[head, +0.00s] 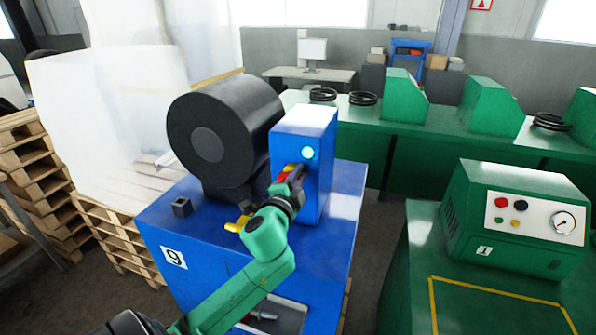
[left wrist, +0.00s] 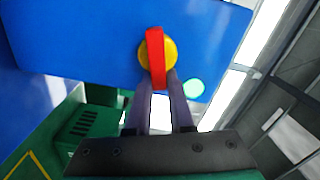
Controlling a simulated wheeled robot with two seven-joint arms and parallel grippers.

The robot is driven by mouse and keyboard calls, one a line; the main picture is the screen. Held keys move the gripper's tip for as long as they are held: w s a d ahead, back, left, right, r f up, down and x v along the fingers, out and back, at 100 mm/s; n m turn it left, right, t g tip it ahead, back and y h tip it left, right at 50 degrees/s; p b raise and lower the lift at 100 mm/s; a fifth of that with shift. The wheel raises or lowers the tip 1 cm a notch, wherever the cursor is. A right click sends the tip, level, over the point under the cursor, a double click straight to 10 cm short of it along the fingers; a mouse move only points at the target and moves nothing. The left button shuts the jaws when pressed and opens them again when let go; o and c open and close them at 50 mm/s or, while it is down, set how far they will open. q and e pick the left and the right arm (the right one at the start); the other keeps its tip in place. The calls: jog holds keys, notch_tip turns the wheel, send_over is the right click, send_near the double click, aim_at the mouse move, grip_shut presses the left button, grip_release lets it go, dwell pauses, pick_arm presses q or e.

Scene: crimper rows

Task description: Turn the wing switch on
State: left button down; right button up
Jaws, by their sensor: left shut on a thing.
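The wing switch is a red wing (left wrist: 157,50) on a round yellow base (left wrist: 171,52), set in the face of a blue control box. In the left wrist view the wing stands nearly upright in the picture, its lower end between my fingertips. In the head view the switch (head: 289,171) is partly hidden by my gripper. My left gripper (head: 297,178) is at the box face, and its fingers also show in the left wrist view (left wrist: 161,82), shut on the wing. A round lamp (head: 308,153) above the switch glows pale cyan. My right gripper is out of view.
The blue machine (head: 200,238), marked 9, carries a large black drum (head: 222,135) left of the box (head: 306,121). A green machine (head: 519,218) with buttons and a gauge stands at right. Wooden pallets (head: 120,250) stand at left. A dark floor aisle separates the machines.

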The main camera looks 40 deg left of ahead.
pick_arm(q)
jog(key=shift+f+m, duration=0.3)
jog(key=shift+m, duration=0.55)
jog(key=shift+f+m, duration=0.3)
jog(key=shift+m, duration=0.55)
jog(key=c, duration=0.8)
grip_release()
jog(key=shift+d, duration=0.1)
jog(key=v, duration=1.4)
jog(key=shift+s, duration=0.3)
